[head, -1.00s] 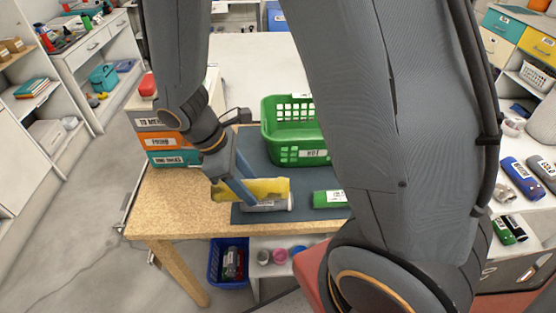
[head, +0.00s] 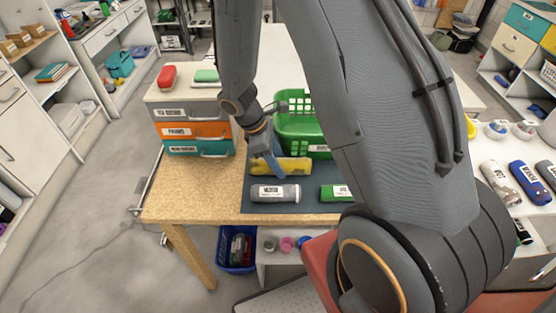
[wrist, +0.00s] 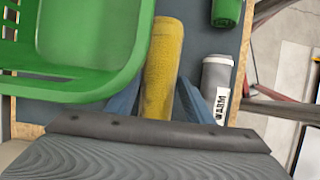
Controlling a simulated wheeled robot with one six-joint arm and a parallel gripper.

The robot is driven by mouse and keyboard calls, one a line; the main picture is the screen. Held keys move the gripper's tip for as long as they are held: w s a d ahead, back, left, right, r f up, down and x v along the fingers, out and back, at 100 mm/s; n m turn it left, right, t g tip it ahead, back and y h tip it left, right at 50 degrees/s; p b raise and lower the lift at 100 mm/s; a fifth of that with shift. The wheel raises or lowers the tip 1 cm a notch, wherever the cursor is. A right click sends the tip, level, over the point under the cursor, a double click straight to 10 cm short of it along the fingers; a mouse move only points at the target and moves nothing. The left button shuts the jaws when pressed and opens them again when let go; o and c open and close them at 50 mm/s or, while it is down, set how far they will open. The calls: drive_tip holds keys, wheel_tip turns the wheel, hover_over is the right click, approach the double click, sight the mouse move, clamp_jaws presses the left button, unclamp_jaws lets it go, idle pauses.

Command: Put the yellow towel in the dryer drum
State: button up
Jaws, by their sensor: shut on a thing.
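The yellow towel (head: 294,168) is a rolled cylinder held between the blue fingers of my gripper (head: 276,164), just in front of a green basket. In the wrist view the towel (wrist: 162,65) runs lengthwise between the two fingertips (wrist: 160,95), with the basket close on its left. The fingers are shut on it. Whether it touches the mat cannot be told. I do not see a thing that I can name as the dryer drum.
The green basket (head: 296,136) stands on a dark mat (head: 308,207) on the wooden table. A grey roll (head: 274,193) and a green roll (head: 335,193) lie at the mat's front. A drawer stack (head: 188,131) stands left. A blue bin (head: 223,262) sits below.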

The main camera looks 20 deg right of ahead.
drive_tip(key=shift+f, duration=0.15)
drive_tip(key=o, duration=1.2)
